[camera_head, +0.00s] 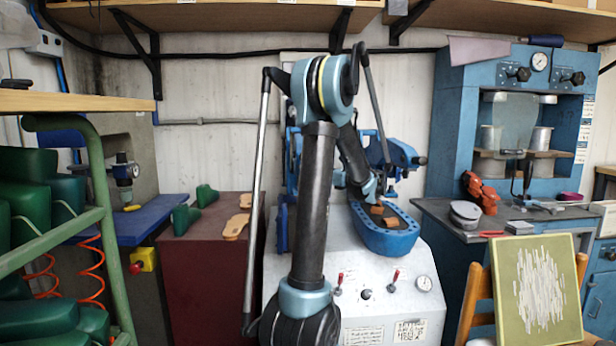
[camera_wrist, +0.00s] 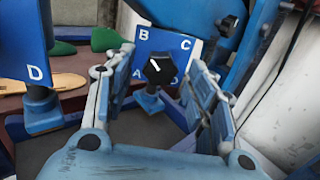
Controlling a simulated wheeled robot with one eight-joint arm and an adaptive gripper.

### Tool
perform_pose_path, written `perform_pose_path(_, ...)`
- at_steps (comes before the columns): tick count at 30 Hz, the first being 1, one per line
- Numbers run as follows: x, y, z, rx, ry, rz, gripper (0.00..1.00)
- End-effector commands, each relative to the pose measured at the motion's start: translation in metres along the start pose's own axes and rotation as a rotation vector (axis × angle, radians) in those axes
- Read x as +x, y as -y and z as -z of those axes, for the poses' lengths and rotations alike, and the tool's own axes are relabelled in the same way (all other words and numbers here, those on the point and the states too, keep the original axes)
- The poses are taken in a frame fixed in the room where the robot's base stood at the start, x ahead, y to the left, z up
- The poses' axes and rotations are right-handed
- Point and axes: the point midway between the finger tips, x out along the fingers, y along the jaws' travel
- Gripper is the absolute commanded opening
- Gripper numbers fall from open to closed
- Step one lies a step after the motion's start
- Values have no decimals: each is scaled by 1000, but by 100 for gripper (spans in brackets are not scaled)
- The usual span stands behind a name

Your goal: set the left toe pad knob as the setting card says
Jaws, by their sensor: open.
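In the wrist view a black knob (camera_wrist: 160,69) sits on a blue dial plate (camera_wrist: 170,45) lettered A, B, C and D. Its white mark points to the upper left, roughly toward B. My gripper (camera_wrist: 160,60) is open, with one finger on each side of the knob in the picture; I cannot tell how far short of it the fingertips are. A second blue plate (camera_wrist: 36,50) at the left shows the letter D; its knob is out of view. In the head view the knobs and my gripper are hidden. Two printed labels (camera_head: 409,331) are on the machine's front, too small to read.
The white machine (camera_head: 300,270) carries small red levers, a gauge and a blue sole-shaped tray (camera_head: 390,241). A blue press (camera_head: 455,110) stands at right, a green rack (camera_head: 95,220) at left. A framed board (camera_head: 570,290) on a chair is front right.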

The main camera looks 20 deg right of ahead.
Motion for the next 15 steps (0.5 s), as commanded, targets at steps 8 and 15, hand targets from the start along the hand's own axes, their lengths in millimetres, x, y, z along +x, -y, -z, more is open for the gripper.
perform_pose_path(8,26,0,0,0,0,-1,50)
perform_pose_path(15,29,1,0,0,0,1,50)
